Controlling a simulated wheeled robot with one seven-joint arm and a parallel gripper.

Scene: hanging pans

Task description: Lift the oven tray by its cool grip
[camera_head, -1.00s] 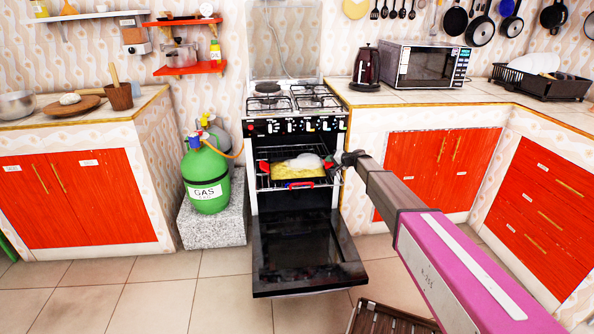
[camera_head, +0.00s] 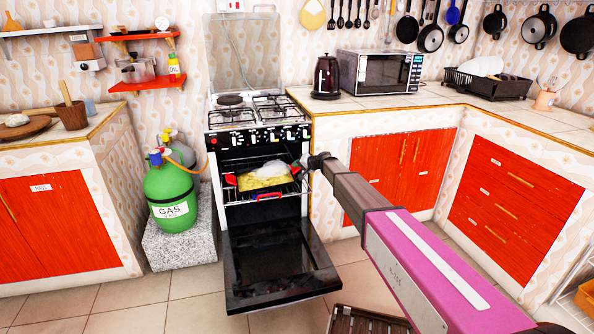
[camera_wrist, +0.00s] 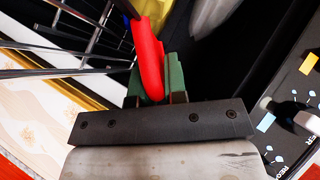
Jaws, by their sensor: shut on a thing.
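The oven tray (camera_head: 263,184) is yellow and sits inside the open oven (camera_head: 262,160), level with the wire rack as far as I can tell. A pale lump (camera_head: 271,169) lies on it. Red grips show at its left (camera_head: 231,180) and front (camera_head: 268,197). My gripper (camera_head: 306,163) is at the tray's right side, at the oven mouth. In the wrist view, the green fingers of my gripper (camera_wrist: 154,84) are shut on a red grip (camera_wrist: 147,50), one on each side. Whether the tray is clear of the rack is hidden.
The oven door (camera_head: 275,262) hangs open below the tray. Wire rack bars (camera_wrist: 75,70) run close beside the fingers in the wrist view. A green gas cylinder (camera_head: 172,190) stands left of the stove. A slatted wooden thing (camera_head: 365,320) lies on the floor in front.

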